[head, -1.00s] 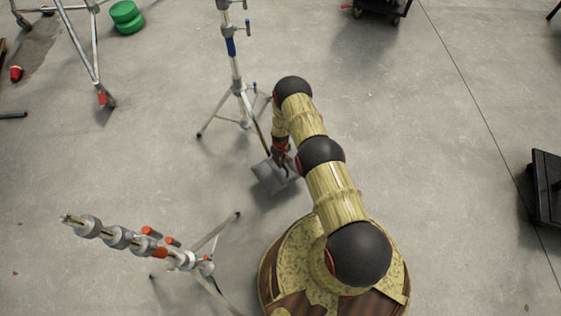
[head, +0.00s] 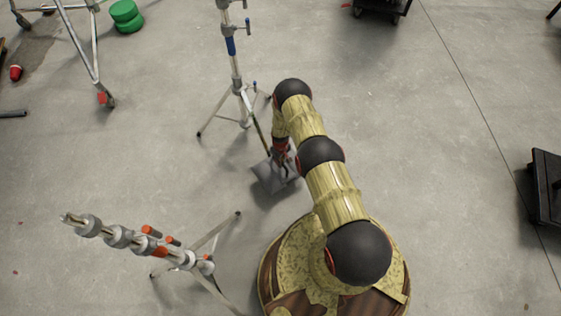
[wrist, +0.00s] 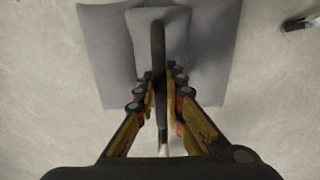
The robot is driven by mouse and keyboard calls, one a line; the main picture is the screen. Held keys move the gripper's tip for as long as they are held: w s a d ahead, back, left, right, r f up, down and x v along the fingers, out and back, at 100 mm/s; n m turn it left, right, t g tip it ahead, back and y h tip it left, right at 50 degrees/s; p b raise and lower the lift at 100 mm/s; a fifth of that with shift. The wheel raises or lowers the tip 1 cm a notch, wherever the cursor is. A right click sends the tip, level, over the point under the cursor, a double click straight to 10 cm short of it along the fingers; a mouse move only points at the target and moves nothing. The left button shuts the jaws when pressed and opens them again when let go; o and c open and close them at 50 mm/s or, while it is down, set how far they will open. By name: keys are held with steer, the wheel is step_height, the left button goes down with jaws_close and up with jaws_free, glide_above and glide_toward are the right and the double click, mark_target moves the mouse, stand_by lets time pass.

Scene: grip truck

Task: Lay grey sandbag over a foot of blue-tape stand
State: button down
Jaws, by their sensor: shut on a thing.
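The blue-tape stand (head: 232,46) stands upright at upper centre in the head view, with its legs spread. One leg (head: 260,135) runs down toward the grey sandbag (head: 268,182). My gripper (head: 281,160) is over the bag, pointing down, and partly hides it. In the wrist view the sandbag (wrist: 208,50) lies below the fingers, with a raised middle part. My gripper (wrist: 160,85) is shut on a dark upright band, seemingly the bag's strap (wrist: 158,50). A pale tip shows below the band; I cannot tell whether the bag rests on the foot.
Another stand with orange knobs (head: 160,251) is at lower left, its leg reaching toward the centre. A foot (wrist: 300,22) shows at the wrist view's upper right. A dark cart (head: 546,185) is at right; floor between is clear.

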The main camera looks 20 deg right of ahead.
steer(key=shift+w+f, duration=0.15)
steer(key=shift+f, duration=0.9)
steer(key=shift+w+f, duration=0.1)
steer(key=shift+f, duration=0.9)
steer(key=c, duration=1.8)
jaws_free()
steer(key=shift+s+f, duration=0.3)
steer(key=shift+s, duration=0.15)
steer(key=shift+w+r, duration=0.1)
steer(key=shift+r, duration=0.1)
step_height(320, 180, up, 12)
steer(key=shift+w+f, duration=0.1)
steer(key=shift+w, duration=0.05)
